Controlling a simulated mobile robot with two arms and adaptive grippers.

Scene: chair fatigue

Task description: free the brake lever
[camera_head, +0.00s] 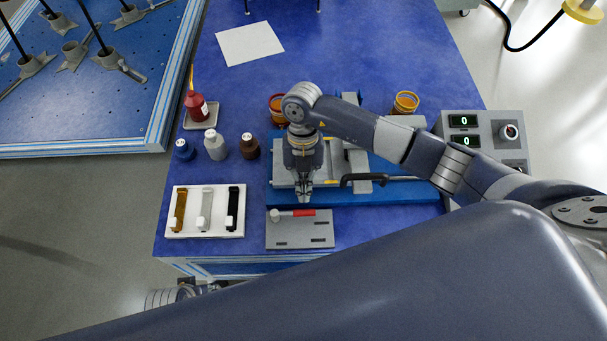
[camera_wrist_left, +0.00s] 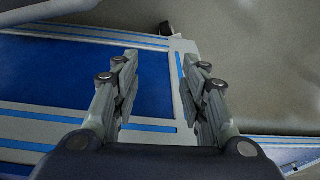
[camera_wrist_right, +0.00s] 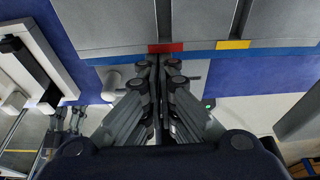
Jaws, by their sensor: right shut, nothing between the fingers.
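A grey plate (camera_head: 300,238) with dark slots lies at the table's front edge. A black bent handle (camera_head: 362,178) lies over the grey fixture on the blue base (camera_head: 400,195). My right gripper (camera_head: 304,199) points down between fixture and plate, shut and empty; it also shows in the right wrist view (camera_wrist_right: 160,65). My left gripper (camera_wrist_left: 160,62) is open and empty, low by the table's front; my arm partly hides it in the head view.
A white tray (camera_head: 177,232) with brown, grey and black pieces lies left of the plate. Several bottles, including a red one (camera_head: 196,106), stand behind it. A control box (camera_head: 482,125) with green displays is at right.

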